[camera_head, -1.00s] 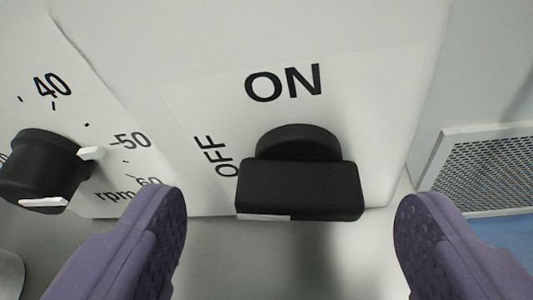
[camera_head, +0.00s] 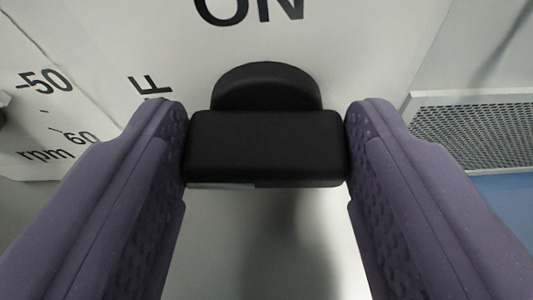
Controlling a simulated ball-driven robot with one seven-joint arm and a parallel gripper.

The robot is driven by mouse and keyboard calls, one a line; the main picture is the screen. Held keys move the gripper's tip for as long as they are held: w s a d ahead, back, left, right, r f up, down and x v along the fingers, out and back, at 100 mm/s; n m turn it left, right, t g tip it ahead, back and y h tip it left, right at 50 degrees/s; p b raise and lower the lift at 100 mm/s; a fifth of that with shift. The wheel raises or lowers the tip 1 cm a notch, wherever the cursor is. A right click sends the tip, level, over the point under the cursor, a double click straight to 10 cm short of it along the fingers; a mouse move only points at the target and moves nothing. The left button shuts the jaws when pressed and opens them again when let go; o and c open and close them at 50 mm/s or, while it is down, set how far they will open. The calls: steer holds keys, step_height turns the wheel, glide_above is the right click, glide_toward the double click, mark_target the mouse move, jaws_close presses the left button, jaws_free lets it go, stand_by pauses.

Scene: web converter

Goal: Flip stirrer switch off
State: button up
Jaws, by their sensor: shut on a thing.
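The stirrer switch (camera_head: 265,145) is a black knob with a wide rectangular grip bar on a round base, on a white panel (camera_head: 375,50). Its bar lies horizontally across the picture. "ON" (camera_head: 248,10) is printed above it, and part of the "OFF" label (camera_head: 152,88) shows to its left. A small white mark shows at the bar's lower left edge. My gripper (camera_head: 266,150) has purple fingers, one at each end of the bar, and is shut on the switch.
Part of the rpm dial scale (camera_head: 50,110) shows at the left; its black knob is almost wholly out of view. A metal mesh grille (camera_head: 475,135) is at the right, with a blue surface (camera_head: 505,200) below it.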

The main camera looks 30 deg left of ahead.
steer(key=shift+a+f+n+b, duration=0.2)
steer(key=shift+n+b, duration=0.1)
steer(key=shift+b, duration=0.15)
steer(key=shift+s+r, duration=0.1)
steer(key=shift+r, duration=0.05)
steer(key=o, duration=1)
steer(key=shift+a+r, duration=0.1)
steer(key=shift+o, duration=0.2)
